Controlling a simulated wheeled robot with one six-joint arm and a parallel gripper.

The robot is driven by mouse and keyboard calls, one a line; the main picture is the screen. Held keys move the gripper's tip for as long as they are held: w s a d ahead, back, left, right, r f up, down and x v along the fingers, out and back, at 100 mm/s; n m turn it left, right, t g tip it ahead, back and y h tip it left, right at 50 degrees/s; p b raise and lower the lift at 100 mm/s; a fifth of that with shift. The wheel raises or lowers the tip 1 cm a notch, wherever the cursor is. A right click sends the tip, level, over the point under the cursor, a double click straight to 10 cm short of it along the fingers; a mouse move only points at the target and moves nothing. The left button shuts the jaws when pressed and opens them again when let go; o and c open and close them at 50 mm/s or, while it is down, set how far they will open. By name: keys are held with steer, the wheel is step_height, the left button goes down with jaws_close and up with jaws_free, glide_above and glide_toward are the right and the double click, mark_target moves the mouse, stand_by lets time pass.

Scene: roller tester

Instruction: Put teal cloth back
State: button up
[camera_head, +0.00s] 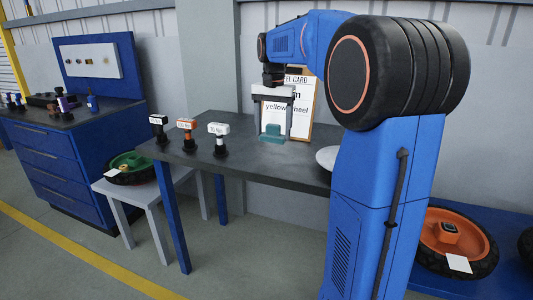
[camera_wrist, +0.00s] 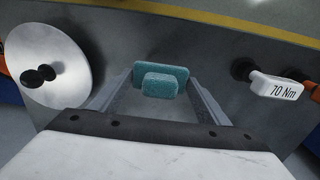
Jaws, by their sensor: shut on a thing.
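The teal cloth (camera_head: 272,131) looks like a folded block with a wider slab and a smaller raised part. In the wrist view the cloth (camera_wrist: 161,78) sits between the two finger ends. My gripper (camera_head: 272,137) points down over the dark table (camera_head: 238,155) and is shut on the cloth. In the wrist view my gripper's fingers (camera_wrist: 160,88) reach to the left and right sides of the cloth. I cannot tell whether the cloth touches the tabletop.
Several torque tools, including a white one (camera_head: 219,130) marked 70 Nm in the wrist view (camera_wrist: 276,86), stand left of the cloth. A card (camera_head: 299,100) stands behind. A pale disc (camera_head: 327,157) lies right. A green wheel (camera_head: 130,167) sits on a stool.

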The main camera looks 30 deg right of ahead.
mark_target(273, 124)
steer(key=shift+f, duration=3.65)
steer(key=shift+f, duration=0.1)
steer(key=o, duration=1)
step_height(273, 124, up, 12)
steer(key=shift+r, duration=0.1)
steer(key=s+a+f+n+t, duration=0.1)
steer(key=s+a+f+n, duration=0.2)
steer(key=s, duration=0.7)
steer(key=s+a+f+n+t, duration=0.2)
steer(key=s+a+f+n, duration=0.2)
steer(key=s+a+f, duration=0.3)
steer(key=s+a+f+n+t, duration=0.1)
steer(key=s+a+f+n, duration=0.2)
steer(key=s+f, duration=0.7)
steer(key=s+a, duration=0.2)
steer(key=s, duration=0.1)
steer(key=shift+s+a+f+t, duration=0.2)
steer(key=shift+a+f+t, duration=0.1)
steer(key=shift+a+t, duration=0.1)
